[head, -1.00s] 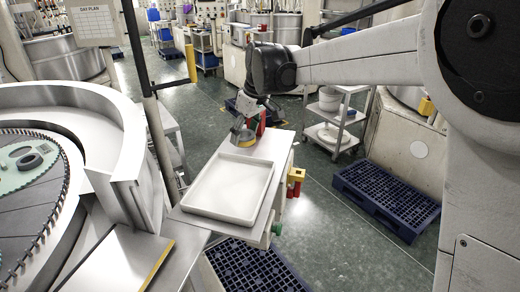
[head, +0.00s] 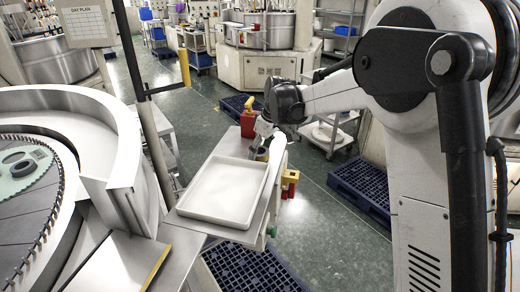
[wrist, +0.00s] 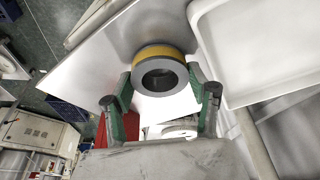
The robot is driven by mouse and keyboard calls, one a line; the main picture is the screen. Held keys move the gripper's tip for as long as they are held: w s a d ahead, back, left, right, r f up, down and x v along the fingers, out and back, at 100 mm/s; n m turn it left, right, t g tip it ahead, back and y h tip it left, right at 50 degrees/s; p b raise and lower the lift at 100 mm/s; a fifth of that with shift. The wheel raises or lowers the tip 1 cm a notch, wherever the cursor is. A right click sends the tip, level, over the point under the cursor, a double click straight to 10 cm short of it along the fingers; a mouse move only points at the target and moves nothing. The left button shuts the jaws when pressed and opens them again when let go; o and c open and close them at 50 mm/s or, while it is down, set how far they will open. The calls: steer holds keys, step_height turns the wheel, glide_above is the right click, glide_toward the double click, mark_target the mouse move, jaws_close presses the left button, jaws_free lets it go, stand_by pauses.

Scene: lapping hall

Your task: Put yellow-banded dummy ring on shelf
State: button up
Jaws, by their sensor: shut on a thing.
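The dummy ring (wrist: 160,68), grey with a yellow band and a dark bore, sits between the fingertips of my gripper (wrist: 161,90) in the wrist view. The green-padded fingers are shut on it from both sides. In the head view my gripper (head: 264,140) is over the far end of the narrow bench (head: 215,226), beyond the white tray.
An empty white tray (head: 190,212) fills most of the bench, also seen in the wrist view (wrist: 215,35). A red container (head: 248,125) stands by my gripper. A lapping machine (head: 95,165) and a dark post (head: 136,70) are at the left. Blue pallets (head: 358,188) lie on the floor.

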steer(key=shift+f, duration=0.15)
steer(key=o, duration=1.3)
steer(key=shift+o, duration=0.2)
steer(key=v, duration=1.2)
steer(key=s+d+r+m+t, duration=0.1)
steer(key=s+d+r+m, duration=0.25)
steer(key=s+d, duration=0.4)
steer(key=s+d+f+m+t+h, duration=0.1)
steer(key=s+d+f+m, duration=0.1)
steer(key=s, duration=0.7)
steer(key=s+d+f+m+t+h, duration=0.1)
steer(key=s+d, duration=0.4)
steer(key=s, duration=0.5)
steer(key=s+d+f+m+t, duration=0.2)
steer(key=s+d+f+m, duration=0.2)
steer(key=s, duration=0.6)
steer(key=shift+s+d+h+b, duration=0.15)
steer(key=shift+d+h+b, duration=0.1)
steer(key=shift+h+b, duration=0.2)
